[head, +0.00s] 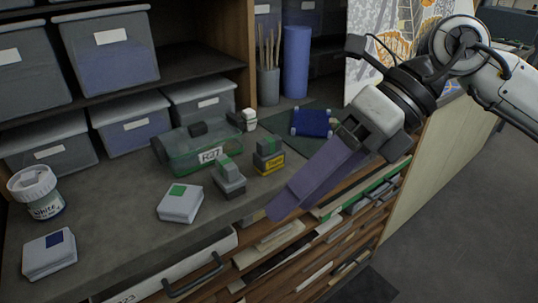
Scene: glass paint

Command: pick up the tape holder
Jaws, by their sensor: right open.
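I cannot tell for certain which thing is the tape holder. A translucent green holder (190,151) with a white label stands on the worktop left of the middle, with a dark lump at its top. My left gripper is out of view.
A white jar (36,193) and two small white boxes, one with a blue square (49,254) and one with a green square (180,203), stand at the left. Grey bins (131,124) line the back. A blue pad (311,123) lies on a dark mat. Open slots (290,240) sit below the edge.

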